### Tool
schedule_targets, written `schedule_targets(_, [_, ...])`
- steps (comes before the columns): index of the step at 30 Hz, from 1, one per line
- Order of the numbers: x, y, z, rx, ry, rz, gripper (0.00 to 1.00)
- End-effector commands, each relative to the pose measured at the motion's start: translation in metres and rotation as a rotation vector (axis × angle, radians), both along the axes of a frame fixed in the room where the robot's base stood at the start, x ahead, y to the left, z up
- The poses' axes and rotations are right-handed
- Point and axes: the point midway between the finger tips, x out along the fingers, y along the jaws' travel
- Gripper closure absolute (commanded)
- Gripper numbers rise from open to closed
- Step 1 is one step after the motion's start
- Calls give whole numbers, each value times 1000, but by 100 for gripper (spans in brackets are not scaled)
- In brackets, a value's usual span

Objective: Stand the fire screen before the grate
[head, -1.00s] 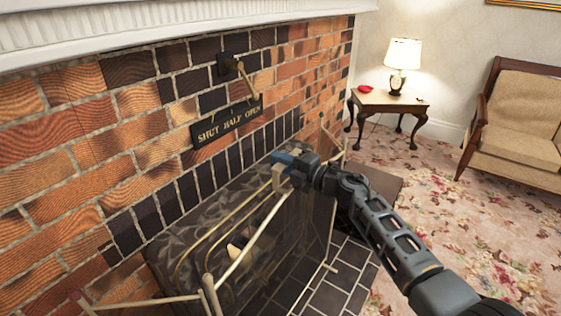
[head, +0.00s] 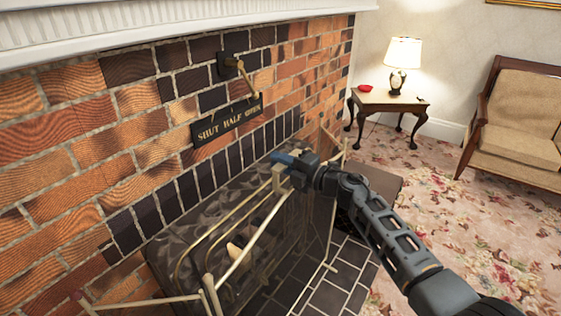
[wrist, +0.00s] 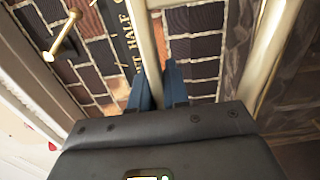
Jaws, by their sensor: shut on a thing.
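The fire screen (head: 209,292) is a brass-coloured frame with see-through panels, standing upright along the fireplace, with angled side parts at both ends. My gripper (head: 281,164) is shut on its top rail near the far end. In the wrist view, the blue fingertips (wrist: 160,88) close around a pale brass bar of the screen (wrist: 146,45). Behind the screen is a dark, patterned metal fireplace front (head: 195,218) with curved brass rails. The grate itself is mostly hidden; a small pale shape shows through the panel. The screen's near lower end is out of view.
Dark hearth tiles (head: 330,298) lie in front of the screen. A brass lever (head: 240,72) and a lettered plate (head: 226,126) are on the brick wall. A lamp table (head: 388,108) and armchair (head: 515,130) stand farther back, with open carpet (head: 440,210) before them.

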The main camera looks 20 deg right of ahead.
Motion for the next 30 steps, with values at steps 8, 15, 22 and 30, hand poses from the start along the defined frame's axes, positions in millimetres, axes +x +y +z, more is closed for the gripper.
schedule_targets(8, [1, -1, 6, 1, -8, 0, 100])
schedule_targets(15, [1, -1, 4, 0, -6, 0, 64])
schedule_targets(22, [0, 0, 2, 0, -2, 0, 55])
schedule_targets(30, [-1, 0, -2, 1, 3, 0, 38])
